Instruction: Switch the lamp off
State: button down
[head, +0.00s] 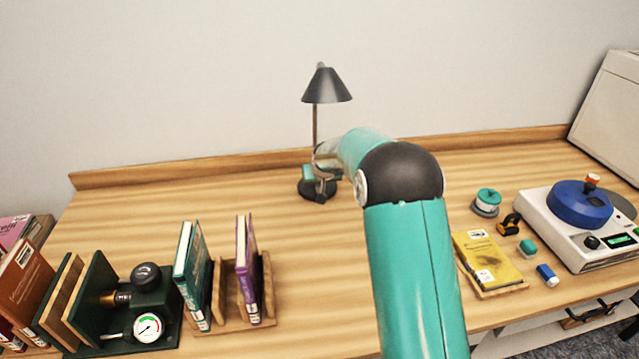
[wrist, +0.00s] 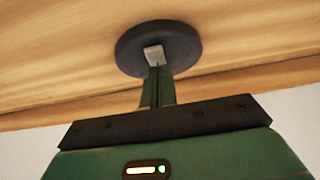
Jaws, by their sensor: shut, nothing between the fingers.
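The desk lamp stands at the back of the wooden desk, with a dark cone shade (head: 326,88), a thin stem (head: 315,122) and a round dark base (head: 306,193). No glow shows on the shade or on the desk below. My gripper (head: 320,190) reaches down over the base, hiding part of it. In the wrist view the fingers (wrist: 157,80) are together and point at the lamp base (wrist: 187,50). A small pale grey block (wrist: 153,54) shows at their tips over the disc; I cannot tell whether it is the switch or whether the fingers touch it.
Books in wooden holders (head: 263,285) and a green device with a gauge (head: 148,325) stand at front left. A yellow book (head: 487,258), small items and a white machine with a blue drum (head: 580,203) are at right. The desk left of the lamp is clear.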

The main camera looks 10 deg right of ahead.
jog(key=shift+r, duration=0.1)
jog(key=r, duration=0.2)
jog(key=s+r, duration=0.1)
jog(key=r, duration=0.1)
jog(key=shift+s+r, duration=0.15)
jog(key=shift+r, duration=0.1)
jog(key=s+r, duration=0.5)
jog(key=s, duration=0.2)
jog(key=shift+s, duration=0.25)
jog(key=shift+r, duration=0.2)
jog(key=s+r, duration=0.5)
jog(key=s, duration=0.4)
jog(key=s+r, duration=0.5)
jog(key=s, duration=0.4)
jog(key=s+f+g, duration=0.1)
jog(key=s, duration=2)
jog(key=shift+s+d+f+g, duration=0.15)
jog(key=shift+s+f+g, duration=0.15)
jog(key=shift+s, duration=0.05)
